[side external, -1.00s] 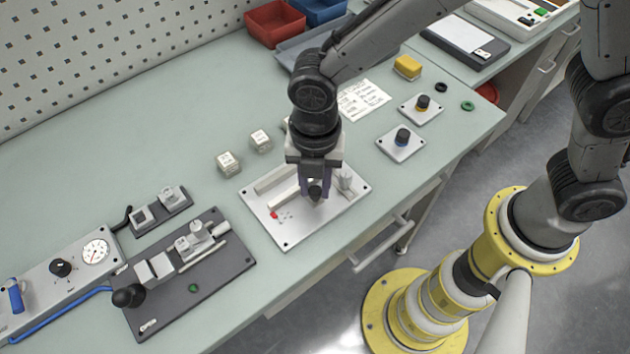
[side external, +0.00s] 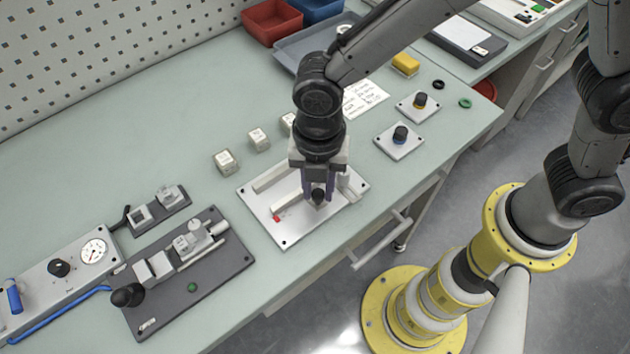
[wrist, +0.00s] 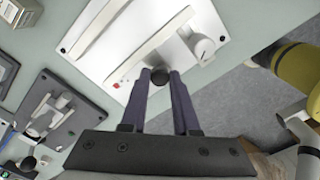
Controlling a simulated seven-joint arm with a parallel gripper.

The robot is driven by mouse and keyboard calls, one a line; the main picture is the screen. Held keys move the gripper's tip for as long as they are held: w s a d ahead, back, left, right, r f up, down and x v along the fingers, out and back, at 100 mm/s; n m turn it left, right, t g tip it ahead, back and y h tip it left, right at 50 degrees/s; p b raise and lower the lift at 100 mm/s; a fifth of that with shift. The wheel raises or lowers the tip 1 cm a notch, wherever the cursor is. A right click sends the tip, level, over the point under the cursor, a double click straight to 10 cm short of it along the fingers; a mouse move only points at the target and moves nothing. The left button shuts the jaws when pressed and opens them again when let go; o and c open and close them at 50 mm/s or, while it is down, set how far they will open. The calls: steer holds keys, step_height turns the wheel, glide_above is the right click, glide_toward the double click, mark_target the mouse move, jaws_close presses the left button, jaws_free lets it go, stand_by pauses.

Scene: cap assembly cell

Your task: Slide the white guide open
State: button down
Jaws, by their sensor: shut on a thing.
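The white guide (side external: 287,204) is a pale bar on a silver plate (side external: 290,234), in front of a second, parallel pale bar (side external: 272,180). A small red mark (side external: 277,219) shows at the guide's near left end. My gripper (side external: 318,190) points down over the plate and is shut on a dark round knob (wrist: 161,77) beside the guide. The wrist view shows a finger on each side of the knob and the guide (wrist: 150,48) just beyond. The join between knob and guide is hidden.
A light round post (wrist: 203,47) stands on the plate close to my gripper. Small pale blocks (side external: 226,161) stand behind the plate. A dark fixture (side external: 190,270) lies to the left, and two small knob plates (side external: 400,142) to the right. The bench's front edge is close.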

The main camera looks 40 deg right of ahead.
mark_target(318, 193)
steer(key=shift+r, duration=0.1)
steer(key=c, duration=0.7)
jaws_free()
steer(key=shift+o, duration=0.2)
step_height(318, 193, up, 14)
